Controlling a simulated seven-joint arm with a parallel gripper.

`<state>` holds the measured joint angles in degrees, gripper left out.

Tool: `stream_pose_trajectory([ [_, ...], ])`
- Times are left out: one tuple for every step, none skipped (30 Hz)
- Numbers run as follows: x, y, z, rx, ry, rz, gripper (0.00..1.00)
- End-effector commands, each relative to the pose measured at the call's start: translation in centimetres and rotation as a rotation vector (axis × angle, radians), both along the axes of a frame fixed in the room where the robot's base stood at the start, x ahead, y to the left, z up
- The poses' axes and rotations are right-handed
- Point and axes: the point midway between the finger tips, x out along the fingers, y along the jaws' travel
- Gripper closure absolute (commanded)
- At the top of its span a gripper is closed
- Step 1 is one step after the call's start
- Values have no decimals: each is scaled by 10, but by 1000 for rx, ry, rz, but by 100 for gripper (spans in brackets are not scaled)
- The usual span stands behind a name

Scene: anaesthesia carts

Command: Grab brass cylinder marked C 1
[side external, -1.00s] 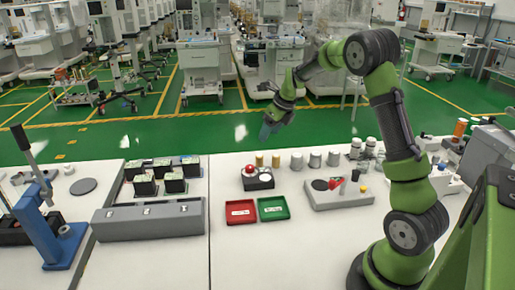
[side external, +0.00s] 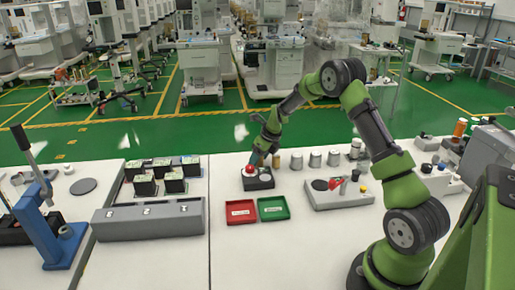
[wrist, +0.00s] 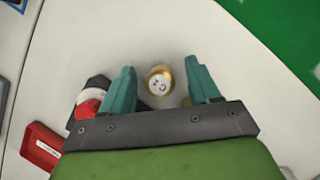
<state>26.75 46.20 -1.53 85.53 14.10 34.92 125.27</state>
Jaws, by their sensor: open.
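A brass cylinder (wrist: 159,82) stands between the two teal fingers of my gripper (wrist: 161,64) in the wrist view, apart from both. Its pale top carries dark lettering, which is too small to read surely. In the side external view my gripper (side external: 263,156) is lowered over the brass pair, open and empty. The right-hand brass cylinder (side external: 276,161) is partly visible there, and the left one is hidden behind the fingers.
A dark box with a red button (side external: 257,178) stands close to my gripper. A red tray (side external: 240,212) and a green tray (side external: 273,208) lie nearer the camera. Several grey cylinders (side external: 315,159) stand to the right. The white table (side external: 262,252) is clear at the front.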

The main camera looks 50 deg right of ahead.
Motion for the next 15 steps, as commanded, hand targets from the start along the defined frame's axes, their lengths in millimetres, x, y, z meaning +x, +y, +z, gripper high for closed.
stream_pose_trajectory([
  [0,0,0,0,0,0,39],
  [0,0,0,0,-1,0,39],
  [0,0,0,0,-1,0,39],
  [0,0,0,0,-1,0,39],
  [0,0,0,0,-1,0,39],
  [0,0,0,0,0,0,43],
  [0,0,0,0,0,0,48],
  [0,0,0,0,0,0,52],
  [0,0,0,0,0,0,59],
  [0,0,0,0,0,0,63],
  [0,0,0,0,0,0,68],
  [0,0,0,0,0,0,74],
  [0,0,0,0,0,0,79],
  [0,0,0,0,0,0,83],
  [0,0,0,0,0,0,89],
])
